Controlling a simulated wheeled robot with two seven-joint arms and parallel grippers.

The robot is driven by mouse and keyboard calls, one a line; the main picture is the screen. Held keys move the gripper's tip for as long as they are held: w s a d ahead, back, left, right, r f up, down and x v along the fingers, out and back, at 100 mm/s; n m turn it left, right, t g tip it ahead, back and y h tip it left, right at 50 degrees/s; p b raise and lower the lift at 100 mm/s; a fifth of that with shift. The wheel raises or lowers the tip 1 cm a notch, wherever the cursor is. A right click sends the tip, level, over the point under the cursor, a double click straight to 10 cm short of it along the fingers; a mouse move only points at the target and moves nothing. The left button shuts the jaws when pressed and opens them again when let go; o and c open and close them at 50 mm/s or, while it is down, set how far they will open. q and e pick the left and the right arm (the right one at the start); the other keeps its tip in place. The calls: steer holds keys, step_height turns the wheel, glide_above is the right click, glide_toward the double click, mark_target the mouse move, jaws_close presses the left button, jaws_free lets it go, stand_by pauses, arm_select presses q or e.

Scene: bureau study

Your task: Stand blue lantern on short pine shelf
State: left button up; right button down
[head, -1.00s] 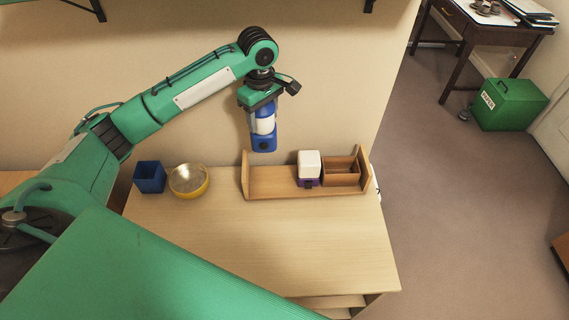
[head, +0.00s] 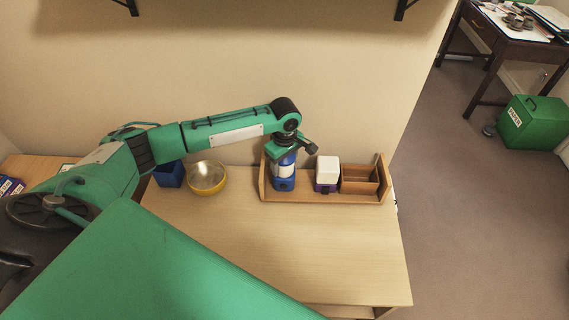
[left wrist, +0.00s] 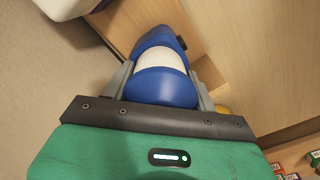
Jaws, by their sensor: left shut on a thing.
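The blue lantern (head: 284,171), blue with a white middle band, is upright at the left end of the short pine shelf (head: 330,198). Its base is at the shelf floor; I cannot tell whether it touches. My left gripper (head: 285,152) is above the shelf and shut on the lantern's top. In the left wrist view the lantern (left wrist: 163,85) sits between the two fingers (left wrist: 160,88). My right gripper is not in view.
On the shelf, right of the lantern, are a white and purple lantern-like object (head: 327,173) and a wooden box (head: 358,179). A yellow bowl (head: 207,178) and a blue cup (head: 168,174) stand left of the shelf. The desk front (head: 280,250) is clear.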

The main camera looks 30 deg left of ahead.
arm_select(q)
steer(key=shift+f, duration=0.3)
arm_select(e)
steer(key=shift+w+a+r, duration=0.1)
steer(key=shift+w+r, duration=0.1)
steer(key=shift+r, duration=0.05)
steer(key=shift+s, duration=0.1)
arm_select(q)
steer(key=o, duration=1.1)
steer(key=shift+f, duration=0.1)
steer(key=shift+c, duration=0.2)
steer(key=shift+o, duration=0.6)
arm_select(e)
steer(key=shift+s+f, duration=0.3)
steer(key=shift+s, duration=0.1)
arm_select(q)
steer(key=shift+r, duration=0.2)
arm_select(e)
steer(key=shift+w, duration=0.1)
